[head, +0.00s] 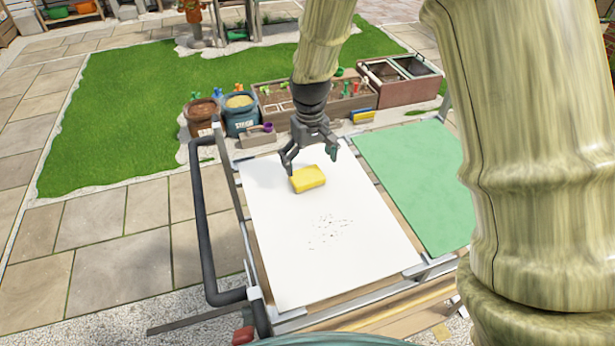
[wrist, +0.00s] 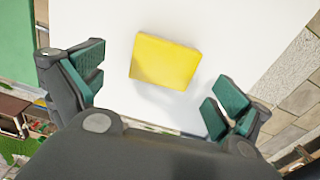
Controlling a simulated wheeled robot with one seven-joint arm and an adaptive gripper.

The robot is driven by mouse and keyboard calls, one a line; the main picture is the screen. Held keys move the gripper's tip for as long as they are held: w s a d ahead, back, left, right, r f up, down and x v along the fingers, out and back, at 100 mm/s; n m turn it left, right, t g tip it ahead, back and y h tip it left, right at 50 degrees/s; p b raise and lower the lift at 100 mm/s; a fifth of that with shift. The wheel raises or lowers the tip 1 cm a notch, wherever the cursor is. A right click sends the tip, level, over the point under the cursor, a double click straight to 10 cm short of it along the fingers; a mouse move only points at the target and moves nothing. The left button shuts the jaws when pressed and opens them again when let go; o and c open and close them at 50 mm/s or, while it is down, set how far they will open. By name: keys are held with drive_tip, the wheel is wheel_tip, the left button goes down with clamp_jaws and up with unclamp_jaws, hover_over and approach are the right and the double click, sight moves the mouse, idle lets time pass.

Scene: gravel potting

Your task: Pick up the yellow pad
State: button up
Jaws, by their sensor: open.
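The yellow pad (head: 308,179) is a small block on the white board (head: 300,250), near its far edge. In the wrist view the pad (wrist: 165,61) shows whole, a little beyond the line between the fingertips, with a soft shadow on the white surface below it. My gripper (head: 310,160) is open over the pad, with one finger to each side in the head view. In the wrist view my gripper's green-padded fingers (wrist: 160,97) are spread wide and nothing is between them. I cannot tell exactly how high the fingertips are above the board.
Dark specks (head: 328,232) lie on the white board nearer me. A green panel (head: 420,185) adjoins on the right. Behind the board stand a dark blue bin (head: 241,118), a brown pot (head: 201,117) and a wooden planter (head: 290,105). A dark rail (head: 205,230) runs along the left.

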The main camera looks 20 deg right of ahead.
sight(307, 175)
drive_tip(key=shift+w+a+f+p, duration=0.1)
drive_tip(key=shift+a+f+p, duration=0.1)
drive_tip(key=shift+f+p, duration=0.45)
drive_tip(key=shift+a+f+p, duration=0.15)
drive_tip(key=shift+f+p, duration=0.25)
drive_tip(key=shift+f, duration=0.4)
drive_tip(key=shift+f+p, duration=0.3)
drive_tip(key=shift+f, duration=0.9)
drive_tip(key=shift+c, duration=0.2)
drive_tip(key=c, duration=1)
